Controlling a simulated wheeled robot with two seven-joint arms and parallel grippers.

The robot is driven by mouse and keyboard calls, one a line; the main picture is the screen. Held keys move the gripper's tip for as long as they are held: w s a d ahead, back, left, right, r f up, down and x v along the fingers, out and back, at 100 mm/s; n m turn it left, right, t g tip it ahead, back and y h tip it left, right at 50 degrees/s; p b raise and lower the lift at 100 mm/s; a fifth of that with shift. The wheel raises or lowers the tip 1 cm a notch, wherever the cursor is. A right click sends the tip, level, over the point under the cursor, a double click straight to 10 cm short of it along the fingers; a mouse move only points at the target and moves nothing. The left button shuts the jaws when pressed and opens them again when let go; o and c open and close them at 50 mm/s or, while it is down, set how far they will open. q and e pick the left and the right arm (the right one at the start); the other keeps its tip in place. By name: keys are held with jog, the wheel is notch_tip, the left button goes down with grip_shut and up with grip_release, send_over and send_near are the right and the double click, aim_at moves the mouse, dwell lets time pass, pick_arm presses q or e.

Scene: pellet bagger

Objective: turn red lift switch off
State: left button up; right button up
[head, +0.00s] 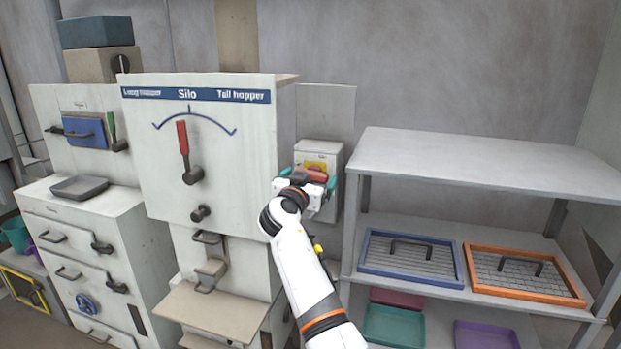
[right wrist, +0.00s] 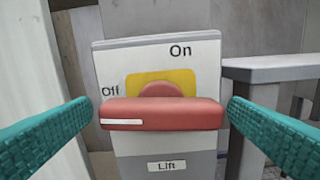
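The red lift switch (right wrist: 162,114) is a red bar handle on a round hub over a yellow plate (right wrist: 178,76), on a white and grey box labelled Lift. In the right wrist view its bar lies horizontal, with a white mark at its left end, just below the word Off; On is printed at upper right. In the head view the switch (head: 311,174) is partly hidden by my right gripper (head: 306,187). The right gripper's teal fingers stand open on either side of the bar, with a visible gap at the right; contact at the left is unclear. My left gripper is not in view.
The silo panel (head: 240,130) with a red-handled lever stands left of the lift box. A grey shelf (head: 480,160) stands close to its right, with a blue-framed screen (head: 368,248) and an orange-framed screen (head: 480,283) on its middle level. A tan ledge (head: 215,309) juts out lower left.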

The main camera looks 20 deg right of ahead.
jog(key=c, duration=1)
jog(key=shift+o, duration=0.2)
jog(key=shift+n+b, duration=0.55)
jog(key=shift+n, duration=0.05)
jog(key=o, duration=1)
jog(key=shift+w, duration=0.1)
jog(key=shift+d+f, duration=0.1)
